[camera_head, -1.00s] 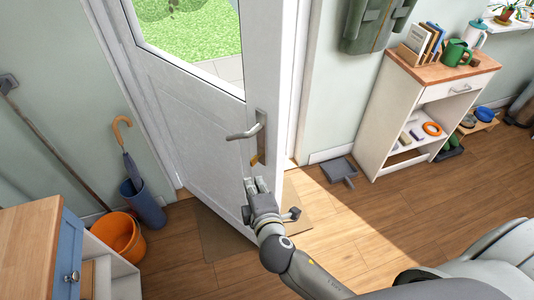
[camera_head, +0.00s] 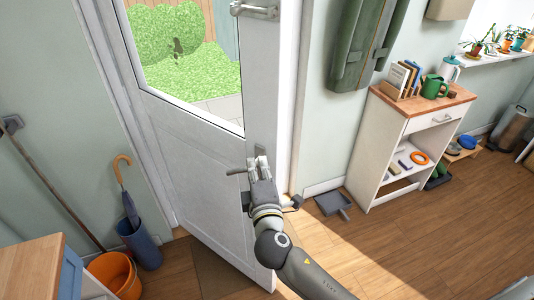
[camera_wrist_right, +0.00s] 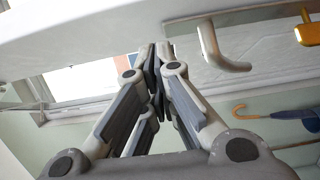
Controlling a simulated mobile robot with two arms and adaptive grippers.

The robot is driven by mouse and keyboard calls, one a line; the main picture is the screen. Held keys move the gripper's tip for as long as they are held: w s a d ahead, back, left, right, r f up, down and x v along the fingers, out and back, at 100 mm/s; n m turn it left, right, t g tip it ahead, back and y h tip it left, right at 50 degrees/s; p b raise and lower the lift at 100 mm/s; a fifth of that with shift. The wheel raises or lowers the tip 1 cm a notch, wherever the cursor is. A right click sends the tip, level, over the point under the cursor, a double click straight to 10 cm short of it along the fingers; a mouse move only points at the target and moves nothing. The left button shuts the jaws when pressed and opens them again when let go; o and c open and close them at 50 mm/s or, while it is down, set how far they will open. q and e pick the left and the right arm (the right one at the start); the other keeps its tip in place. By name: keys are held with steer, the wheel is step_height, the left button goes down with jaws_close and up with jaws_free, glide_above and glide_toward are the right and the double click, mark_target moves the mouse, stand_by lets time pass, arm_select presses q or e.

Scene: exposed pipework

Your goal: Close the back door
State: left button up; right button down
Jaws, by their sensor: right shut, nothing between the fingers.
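The white back door (camera_head: 205,165) stands ajar, with a glass pane in its upper half and its free edge towards the right frame. Its lever handle (camera_head: 236,171) is partly hidden by my right gripper (camera_head: 258,166) in the head view. The right gripper is shut and empty, close to the door's free edge at handle height. In the right wrist view the shut fingertips (camera_wrist_right: 158,56) are beside the lever handle (camera_wrist_right: 222,48), apart from it. A brass key (camera_wrist_right: 308,30) shows beyond. I cannot tell whether the fingers touch the door. My left gripper is not in view.
A blue umbrella stand (camera_head: 140,245) and an orange bucket (camera_head: 118,272) are on the left. A white shelf unit (camera_head: 400,145) stands on the right, with a grey dustpan (camera_head: 331,204) on the floor beside it. Wooden floor (camera_head: 400,250) is clear at the lower right.

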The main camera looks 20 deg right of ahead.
steer(key=shift+w+d+f+p, duration=0.15)
steer(key=shift+w+d, duration=0.15)
steer(key=shift+d, duration=0.25)
steer(key=shift+w+d+r+p, duration=0.1)
steer(key=shift+w+d+p, duration=0.1)
steer(key=shift+w+d, duration=0.25)
steer(key=shift+w+d+f+p, duration=0.1)
steer(key=shift+w+d+p, duration=0.1)
steer(key=shift+d, duration=0.4)
steer(key=shift+d, duration=0.1)
